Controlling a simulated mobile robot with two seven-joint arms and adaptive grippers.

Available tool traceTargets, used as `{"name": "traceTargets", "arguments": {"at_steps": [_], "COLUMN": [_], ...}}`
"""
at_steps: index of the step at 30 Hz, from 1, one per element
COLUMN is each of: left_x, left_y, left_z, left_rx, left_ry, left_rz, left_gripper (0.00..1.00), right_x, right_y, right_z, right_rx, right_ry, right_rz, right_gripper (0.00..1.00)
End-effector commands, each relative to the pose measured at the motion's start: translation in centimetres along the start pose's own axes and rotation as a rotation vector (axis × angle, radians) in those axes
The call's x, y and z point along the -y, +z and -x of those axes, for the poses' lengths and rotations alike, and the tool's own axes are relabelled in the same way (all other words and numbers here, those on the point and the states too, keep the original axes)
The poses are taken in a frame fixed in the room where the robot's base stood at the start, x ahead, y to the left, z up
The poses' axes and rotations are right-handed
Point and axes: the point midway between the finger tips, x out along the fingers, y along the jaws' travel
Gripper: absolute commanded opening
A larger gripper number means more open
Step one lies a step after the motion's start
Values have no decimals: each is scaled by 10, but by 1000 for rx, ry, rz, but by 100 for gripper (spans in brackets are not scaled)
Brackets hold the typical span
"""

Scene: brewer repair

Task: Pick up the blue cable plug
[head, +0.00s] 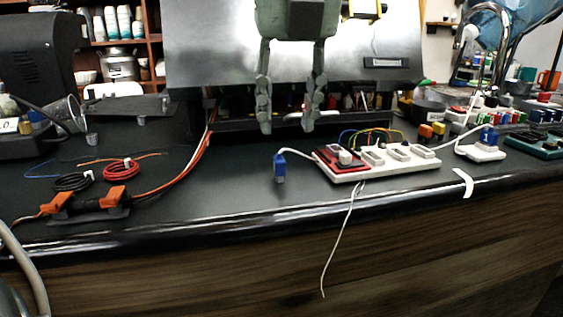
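A blue cable plug (279,168) lies on the dark counter near its front edge. A short white cable runs from it to a white board (345,174). My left gripper (288,126) hangs down from the top, fingers wide apart and nothing between them. Its fingertips show just above the plug in the picture; the height gap is hard to judge. Another blue connector (488,135) sits on a white block (480,152) at the right. My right gripper is not in view.
The board carries a red module (334,160) and several white blocks, with coloured wires behind. A loose white wire hangs over the counter edge. Orange connectors (116,197) and cable coils (122,170) lie at the left. A grey metal panel stands behind.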

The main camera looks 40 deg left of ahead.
Motion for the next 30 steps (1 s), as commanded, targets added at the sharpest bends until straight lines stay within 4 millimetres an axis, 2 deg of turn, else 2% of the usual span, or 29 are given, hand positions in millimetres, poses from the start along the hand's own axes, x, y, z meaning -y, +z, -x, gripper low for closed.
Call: {"name": "traceTargets", "arguments": {"at_steps": [15, 24, 30], "left_x": [-8, -8, -8], "left_y": [-6, -5, -5], "left_z": [-66, -72, -72], "left_rx": [-4, 0, 0], "left_ry": [0, -1, -1], "left_rz": [0, 1, 1], "left_gripper": [38, 38, 14], "right_x": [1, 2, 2], "right_y": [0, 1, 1], "right_z": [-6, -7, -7], "right_rx": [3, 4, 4], "right_ry": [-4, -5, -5], "right_rz": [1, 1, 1], "right_gripper": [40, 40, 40]}}
